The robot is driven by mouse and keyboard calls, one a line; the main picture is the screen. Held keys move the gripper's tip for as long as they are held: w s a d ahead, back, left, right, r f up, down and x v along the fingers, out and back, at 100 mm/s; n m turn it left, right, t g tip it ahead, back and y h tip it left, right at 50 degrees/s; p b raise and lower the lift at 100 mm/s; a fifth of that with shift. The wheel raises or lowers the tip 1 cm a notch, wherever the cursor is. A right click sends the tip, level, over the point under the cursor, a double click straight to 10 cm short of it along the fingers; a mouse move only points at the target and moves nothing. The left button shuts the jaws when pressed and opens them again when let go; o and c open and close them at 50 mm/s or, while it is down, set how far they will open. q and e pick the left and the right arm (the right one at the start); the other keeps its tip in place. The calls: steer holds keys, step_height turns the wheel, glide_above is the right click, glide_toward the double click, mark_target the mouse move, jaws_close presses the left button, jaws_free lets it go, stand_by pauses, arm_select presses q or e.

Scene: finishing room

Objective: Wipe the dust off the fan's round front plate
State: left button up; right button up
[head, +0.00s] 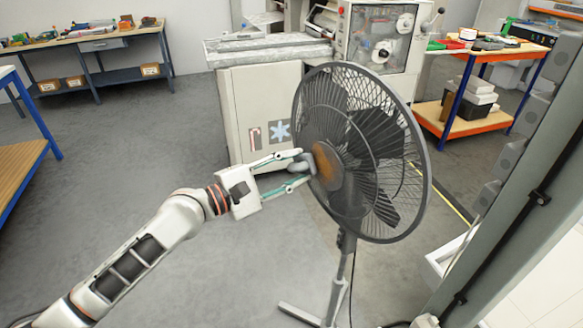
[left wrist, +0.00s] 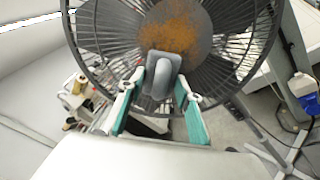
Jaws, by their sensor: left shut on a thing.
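A black pedestal fan (head: 372,125) stands in front of me with its round front plate (head: 327,166) toward my left arm. Brown dust covers much of the plate; it also shows in the left wrist view (left wrist: 178,32), mostly on its upper part and middle. My left gripper (head: 292,168) is shut on a grey pad (head: 303,165). In the left wrist view the pad (left wrist: 160,72) sits between the fingers and overlaps the lower part of the plate. I cannot tell whether it touches the plate. My right gripper is not in view.
The fan's stand (head: 338,280) rests on the grey floor. A large machine (head: 262,105) stands behind the fan. A grey post (head: 530,215) is close on the right. Workbenches (head: 90,42) line the back left. The floor left of the fan is clear.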

arm_select(q)
steer(key=shift+w+d, duration=0.25)
steer(key=shift+d, duration=0.1)
steer(key=shift+s, duration=0.1)
